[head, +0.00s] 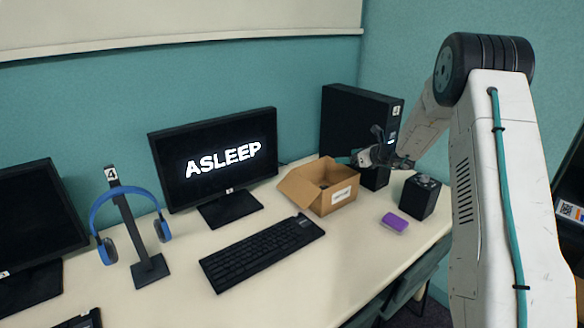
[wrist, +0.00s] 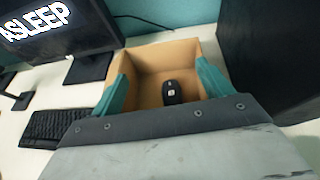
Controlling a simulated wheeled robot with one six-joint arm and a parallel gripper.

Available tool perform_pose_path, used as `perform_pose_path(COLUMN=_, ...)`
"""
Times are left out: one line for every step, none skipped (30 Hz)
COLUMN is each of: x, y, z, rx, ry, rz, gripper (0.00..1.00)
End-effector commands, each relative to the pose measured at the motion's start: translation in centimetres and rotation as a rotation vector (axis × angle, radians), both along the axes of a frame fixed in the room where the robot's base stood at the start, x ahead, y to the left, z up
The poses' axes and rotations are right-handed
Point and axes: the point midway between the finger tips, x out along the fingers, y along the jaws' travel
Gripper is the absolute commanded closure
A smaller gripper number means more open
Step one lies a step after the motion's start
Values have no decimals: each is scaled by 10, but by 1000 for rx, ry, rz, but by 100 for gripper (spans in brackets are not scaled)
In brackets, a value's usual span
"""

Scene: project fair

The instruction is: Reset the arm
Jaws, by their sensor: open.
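My arm reaches from the right over the desk in the head view. My gripper (head: 347,160) is at the upper rim of the open cardboard box (head: 336,199). In the wrist view my gripper (wrist: 158,78) is open, with its two teal fingers apart above the box (wrist: 187,50). A black computer mouse (wrist: 172,92) lies on the box floor between and below the fingers, not held.
A monitor (head: 214,163) reading "ASLEEP", a keyboard (head: 262,252) and a headphone stand (head: 135,235) are left of the box. A black computer tower (head: 350,122) is behind it. A purple block (head: 395,222) and a black cube (head: 420,197) are on the right. Bare desk lies in front.

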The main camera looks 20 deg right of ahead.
Motion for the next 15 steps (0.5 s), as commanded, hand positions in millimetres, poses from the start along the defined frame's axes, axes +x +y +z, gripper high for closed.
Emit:
perform_pose_path(x=0, y=0, z=0, rx=-1, ry=0, rz=0, gripper=21)
perform_pose_path(x=0, y=0, z=0, rx=-4, ry=-2, rz=2, gripper=21)
perform_pose_path(x=0, y=1, z=0, rx=-13, ry=-8, rz=7, gripper=21)
perform_pose_path(x=0, y=2, z=0, rx=-25, ry=-15, rz=19, gripper=21)
perform_pose_path(x=-2, y=4, z=0, rx=-47, ry=-23, rz=42, gripper=21)
perform_pose_path(x=-7, y=9, z=-6, rx=-82, ry=-24, rz=87, gripper=21)
perform_pose_path(x=-14, y=15, z=-12, rx=-105, ry=-20, rz=124, gripper=21)
perform_pose_path(x=-21, y=20, z=-18, rx=-128, ry=-15, rz=162, gripper=21)
perform_pose_path(x=-32, y=28, z=-25, rx=-163, ry=-10, rz=221, gripper=21)
perform_pose_path(x=-42, y=36, z=-26, rx=-195, ry=-11, rz=274, gripper=21)
perform_pose_path(x=-53, y=44, z=-24, rx=-231, ry=-16, rz=330, gripper=21)
perform_pose_path(x=-67, y=56, z=-20, rx=-278, ry=-23, rz=409, gripper=21)
perform_pose_path(x=-79, y=66, z=-16, rx=-313, ry=-30, rz=470, gripper=21)
perform_pose_path(x=-90, y=76, z=-12, rx=-347, ry=-38, rz=529, gripper=21)
perform_pose_path(x=-105, y=88, z=-5, rx=-393, ry=-50, rz=608, gripper=21)
